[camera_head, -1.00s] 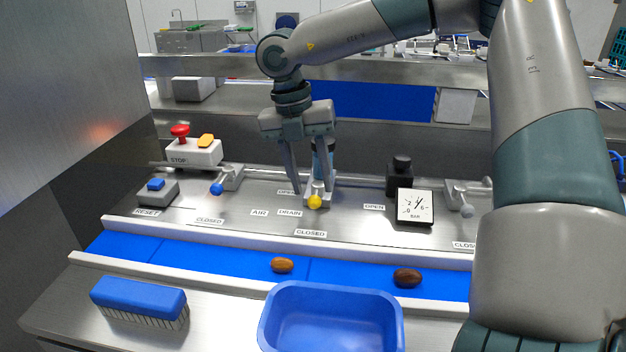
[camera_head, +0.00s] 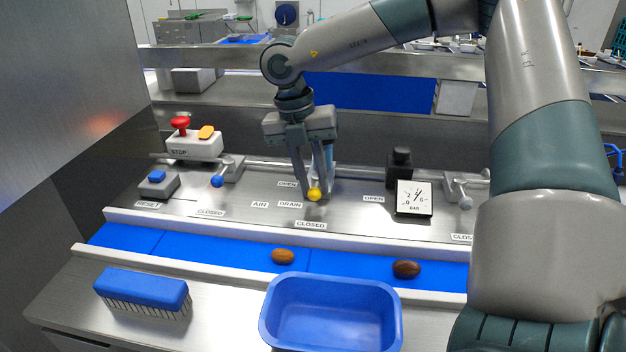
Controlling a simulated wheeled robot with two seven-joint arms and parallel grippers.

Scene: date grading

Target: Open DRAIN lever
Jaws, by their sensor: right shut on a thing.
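The DRAIN lever (camera_head: 314,194) has a yellow knob and stands on the steel panel, right of the DRAIN label (camera_head: 290,204). Its knob points toward me, above the CLOSED label (camera_head: 310,225). An OPEN label (camera_head: 287,184) sits up and left of it. My right gripper (camera_head: 307,191) reaches down from above and is shut on the lever near its knob. The fingers hide part of the lever's arm. My left gripper is not in view.
A blue-knobbed lever (camera_head: 217,181) is to the left, a grey-knobbed one (camera_head: 465,202) to the right. A gauge (camera_head: 414,199) stands right of the DRAIN lever. In front, a blue belt (camera_head: 210,249) carries two dates; a blue tub (camera_head: 330,335) and brush (camera_head: 142,289) are nearer.

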